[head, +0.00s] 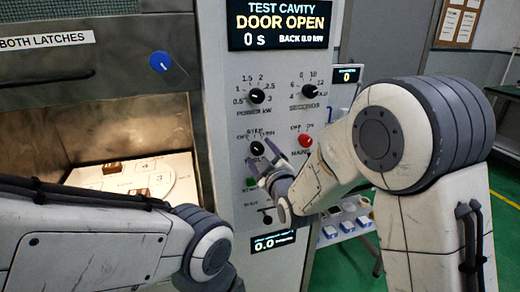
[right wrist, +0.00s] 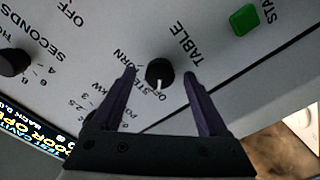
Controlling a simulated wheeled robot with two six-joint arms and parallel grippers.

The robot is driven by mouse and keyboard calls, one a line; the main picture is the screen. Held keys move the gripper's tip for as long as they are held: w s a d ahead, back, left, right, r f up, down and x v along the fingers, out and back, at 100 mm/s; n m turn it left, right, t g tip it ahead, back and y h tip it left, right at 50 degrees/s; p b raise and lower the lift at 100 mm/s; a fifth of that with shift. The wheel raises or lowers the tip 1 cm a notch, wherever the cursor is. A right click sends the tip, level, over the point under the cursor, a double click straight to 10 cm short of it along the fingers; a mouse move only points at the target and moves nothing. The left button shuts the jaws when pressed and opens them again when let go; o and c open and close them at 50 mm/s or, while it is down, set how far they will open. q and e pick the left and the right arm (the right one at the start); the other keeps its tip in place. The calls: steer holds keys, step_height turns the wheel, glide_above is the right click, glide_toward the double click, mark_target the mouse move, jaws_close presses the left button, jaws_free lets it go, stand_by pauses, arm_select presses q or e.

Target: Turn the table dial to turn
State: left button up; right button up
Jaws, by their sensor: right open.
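The table dial (head: 257,148) is a small black round knob on the grey control panel, with OFF, STEP and TURN printed around it. In the right wrist view the dial (right wrist: 160,72) lies between my fingers, with a gap on both sides. Its white pointer slants down in that view, and I cannot tell exactly which mark it meets. My right gripper (head: 263,158) is open at the dial; in its wrist view the gripper (right wrist: 160,74) straddles the knob. My left arm shows at lower left, but its fingers are out of sight.
The power knob (head: 257,96) and seconds knob (head: 309,91) sit above, the red magnetron knob (head: 305,140) to the right. A green start button (right wrist: 245,19) is close by. The cavity door stands open at left, showing a round turntable (head: 158,180). A blue knob (head: 160,61) is above.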

steer(key=shift+w+a, duration=0.2)
steer(key=shift+w, duration=0.35)
